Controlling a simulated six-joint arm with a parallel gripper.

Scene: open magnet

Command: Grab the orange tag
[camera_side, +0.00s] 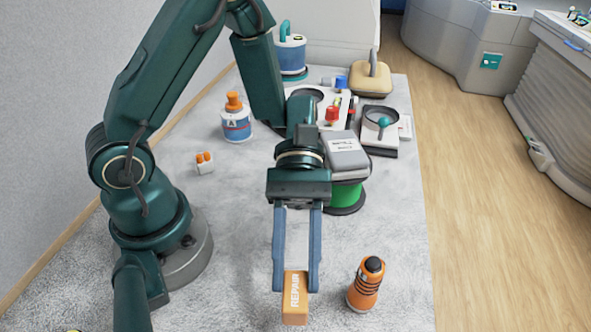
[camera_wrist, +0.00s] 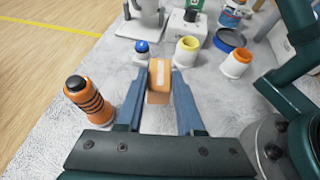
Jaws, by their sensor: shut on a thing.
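The orange tag (camera_side: 295,298) is a small orange block with white "REPAIR" lettering. My gripper (camera_side: 296,280) points down, its two blue fingers on either side of the tag and shut on it. In the wrist view the tag (camera_wrist: 159,82) sits between the fingertips of my gripper (camera_wrist: 160,85). From the side view I cannot tell whether the tag touches the grey surface or hangs above it.
An orange bottle with a black cap (camera_side: 367,284) stands close to the right of the tag; it also shows in the wrist view (camera_wrist: 89,100).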

